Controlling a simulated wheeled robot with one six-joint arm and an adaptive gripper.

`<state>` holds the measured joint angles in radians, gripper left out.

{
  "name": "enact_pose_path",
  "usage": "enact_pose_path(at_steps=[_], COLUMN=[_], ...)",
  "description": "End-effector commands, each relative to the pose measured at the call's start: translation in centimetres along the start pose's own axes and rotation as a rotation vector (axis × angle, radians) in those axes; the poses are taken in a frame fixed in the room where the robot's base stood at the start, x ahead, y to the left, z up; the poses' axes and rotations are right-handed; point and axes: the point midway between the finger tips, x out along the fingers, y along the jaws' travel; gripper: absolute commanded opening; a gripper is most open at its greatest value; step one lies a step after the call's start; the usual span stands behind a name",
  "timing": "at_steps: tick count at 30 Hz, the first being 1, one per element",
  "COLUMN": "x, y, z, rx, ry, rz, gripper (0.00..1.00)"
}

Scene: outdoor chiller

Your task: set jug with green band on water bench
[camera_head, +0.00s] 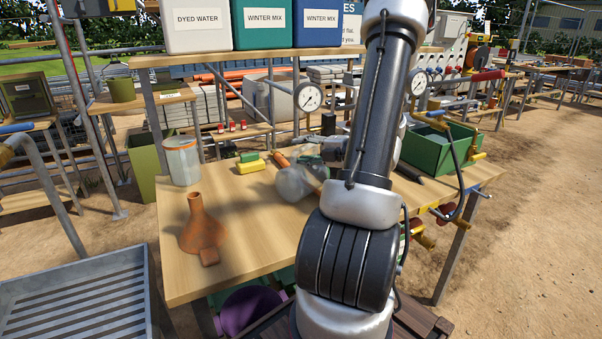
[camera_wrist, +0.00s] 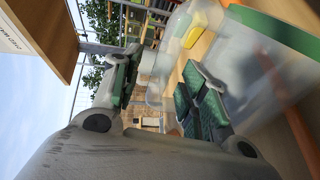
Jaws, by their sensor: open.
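A clear jug (camera_head: 292,184) is on the wooden bench, just left of my arm; my arm partly covers that area. In the wrist view a large translucent jug wall (camera_wrist: 262,75) fills the right side, with a green band (camera_wrist: 280,35) along it. My gripper (camera_wrist: 160,90) has green-padded fingers, spread apart close to the jug. A pale translucent part shows between them; I cannot tell whether they touch it. In the head view my gripper (camera_head: 335,147) is low over the bench, partly hidden by my arm. Which bench is the water bench is not labelled in view.
Labelled tanks (camera_head: 264,25) stand on the shelf above.

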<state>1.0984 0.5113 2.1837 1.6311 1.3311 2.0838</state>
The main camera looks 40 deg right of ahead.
Motion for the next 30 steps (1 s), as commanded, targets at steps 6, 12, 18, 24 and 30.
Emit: enact_pose_path(at_steps=[6,12,18,24,30], x=[1.12,1.08,1.07,1.07,0.98], y=[0.01,0.00,0.00,0.01,0.47], z=[0.02,0.01,0.00,0.00,-0.02], rx=[-0.001,-0.001,-0.001,-0.001,-0.003], ry=[-0.001,-0.001,0.000,0.000,0.000], rz=[-0.001,-0.001,-0.001,-0.001,0.000], gripper=[0.43,0.28,0.00,0.00,0.00])
